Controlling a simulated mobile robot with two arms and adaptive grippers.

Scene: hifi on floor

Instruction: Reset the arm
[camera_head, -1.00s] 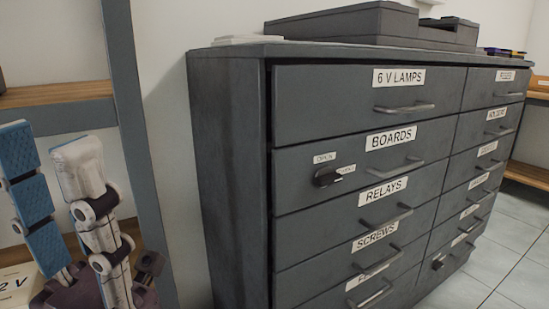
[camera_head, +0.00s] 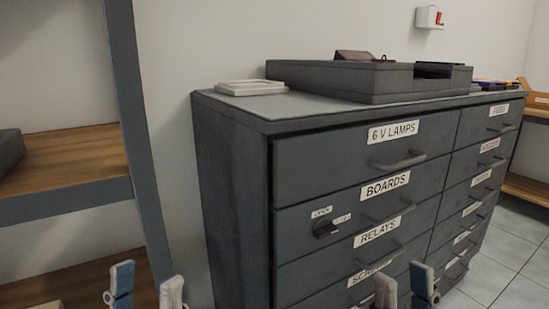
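My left gripper (camera_head: 147,287) shows at the bottom edge, left of the cabinet. Its blue finger and white finger stand upright with a gap between them, open and empty. My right gripper (camera_head: 403,287) shows at the bottom edge in front of the cabinet drawers. Its white and blue fingers also stand upright and apart, with nothing seen between them. The rest of both grippers and arms is below the picture.
A dark grey drawer cabinet (camera_head: 232,190) fills the middle and right, its visible drawers shut. A grey tray-like box (camera_head: 330,78) and a white flat item (camera_head: 250,87) lie on top. Wooden shelving (camera_head: 75,160) stands at left. Tiled floor (camera_head: 505,270) is clear at right.

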